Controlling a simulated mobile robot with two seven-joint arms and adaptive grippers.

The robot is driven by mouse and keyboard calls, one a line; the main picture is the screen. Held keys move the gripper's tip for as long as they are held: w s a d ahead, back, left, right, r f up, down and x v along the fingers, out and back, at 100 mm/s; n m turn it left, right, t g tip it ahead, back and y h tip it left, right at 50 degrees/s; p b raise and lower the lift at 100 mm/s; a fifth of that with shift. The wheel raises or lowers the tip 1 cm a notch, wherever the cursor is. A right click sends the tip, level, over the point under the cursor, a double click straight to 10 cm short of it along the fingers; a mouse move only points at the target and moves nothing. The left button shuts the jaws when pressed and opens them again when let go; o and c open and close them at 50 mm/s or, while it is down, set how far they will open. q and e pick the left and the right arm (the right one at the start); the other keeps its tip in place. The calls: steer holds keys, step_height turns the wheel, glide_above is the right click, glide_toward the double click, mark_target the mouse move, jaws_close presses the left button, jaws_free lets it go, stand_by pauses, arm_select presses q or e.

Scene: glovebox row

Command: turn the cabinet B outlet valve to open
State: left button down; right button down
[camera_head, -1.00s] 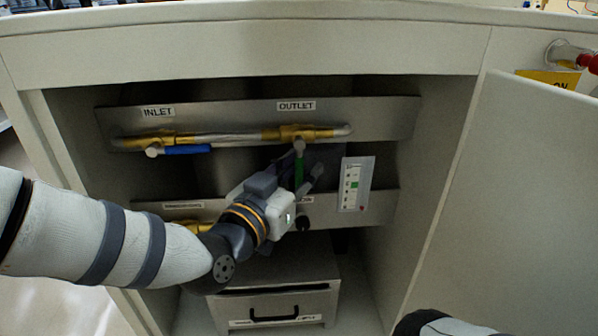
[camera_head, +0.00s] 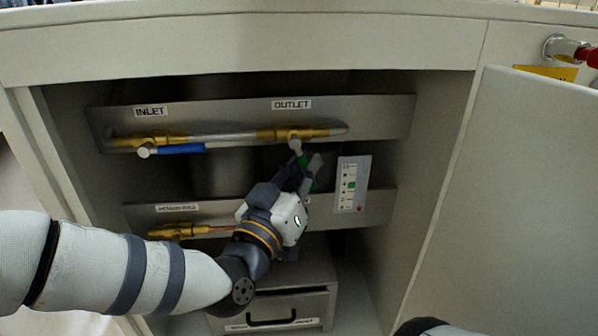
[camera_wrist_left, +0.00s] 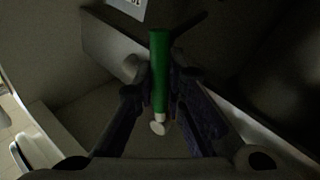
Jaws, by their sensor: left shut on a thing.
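The outlet valve (camera_head: 294,134) is a brass fitting on the upper pipe, below the OUTLET label (camera_head: 292,104). Its green handle (camera_head: 302,159) hangs down from the valve hub, its lower end leaning slightly right, across the pipe. My left gripper (camera_head: 309,176) reaches up from below and is shut on this handle, hiding its lower part. In the left wrist view the green handle (camera_wrist_left: 159,75) stands between the two dark fingers. Of my right arm only a dark piece shows at the bottom edge; its gripper is out of view.
The inlet valve's blue handle (camera_head: 180,149) lies along the pipe at left. An indicator panel (camera_head: 350,184) is close right of my left gripper. A lower brass valve (camera_head: 180,231) and a drawer box (camera_head: 300,312) sit below. The open door (camera_head: 530,200) bounds the right.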

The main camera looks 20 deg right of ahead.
arm_select(q)
steer(key=shift+s+d+r+n+t+b, duration=0.1)
steer(key=shift+d+n+t+b, duration=0.25)
steer(key=shift+n, duration=0.5)
steer(key=shift+s+d+r+n+t+b, duration=0.1)
steer(key=shift+d+n+t, duration=0.25)
steer(key=shift+n, duration=0.5)
steer(key=shift+a, duration=0.1)
steer(key=c, duration=1.6)
jaws_free()
steer(key=shift+r, duration=0.1)
steer(key=shift+c, duration=0.2)
steer(key=v, duration=1.2)
steer(key=shift+f, duration=0.3)
steer(key=shift+c, duration=0.4)
